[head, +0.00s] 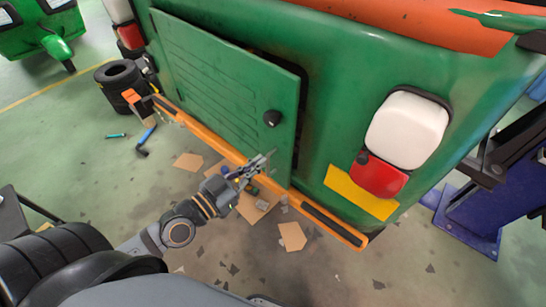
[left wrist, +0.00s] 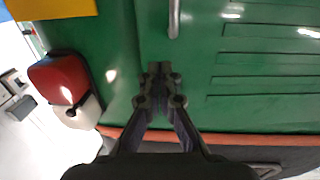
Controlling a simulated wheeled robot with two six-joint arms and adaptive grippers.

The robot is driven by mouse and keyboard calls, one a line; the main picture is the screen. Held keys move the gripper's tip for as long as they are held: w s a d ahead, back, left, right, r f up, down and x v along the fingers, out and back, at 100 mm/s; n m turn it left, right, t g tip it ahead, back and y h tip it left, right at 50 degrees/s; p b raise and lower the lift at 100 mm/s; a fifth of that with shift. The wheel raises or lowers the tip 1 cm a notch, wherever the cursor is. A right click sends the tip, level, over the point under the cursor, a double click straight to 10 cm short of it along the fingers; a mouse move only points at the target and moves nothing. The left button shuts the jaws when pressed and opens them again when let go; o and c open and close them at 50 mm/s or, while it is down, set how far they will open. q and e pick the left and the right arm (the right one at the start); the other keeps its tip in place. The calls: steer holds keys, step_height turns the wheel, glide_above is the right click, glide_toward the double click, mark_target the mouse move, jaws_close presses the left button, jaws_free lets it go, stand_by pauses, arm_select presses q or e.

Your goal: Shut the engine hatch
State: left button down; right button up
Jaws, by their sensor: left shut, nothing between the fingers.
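The green engine hatch (head: 225,85) with louvre lines and a dark knob (head: 272,118) is on the back of the green rickshaw (head: 335,75). It stands ajar: a dark gap shows along its top right and right edge. My left gripper (head: 262,162) is at the hatch's lower right part, below the knob. Its fingers are together and empty. In the left wrist view the shut fingertips (left wrist: 160,78) lie over the hatch panel (left wrist: 260,65), near its edge and the handle (left wrist: 174,18). I cannot tell whether they touch it. My right gripper is not in view.
An orange bumper (head: 205,140) runs below the hatch. A white and red lamp (head: 405,130) and a yellow plate (head: 360,193) are to the right. A blue lift post (head: 480,205) stands at far right. Stacked tyres (head: 120,78), tools and cardboard scraps (head: 292,237) lie on the floor.

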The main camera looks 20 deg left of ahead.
mark_target(282, 145)
arm_select(q)
steer(key=x, duration=0.4)
steer(key=shift+w+r+b, duration=0.1)
steer(key=shift+w+b, duration=0.1)
steer(key=shift+b, duration=0.15)
steer(key=shift+x, duration=0.8)
steer(key=shift+d, duration=0.1)
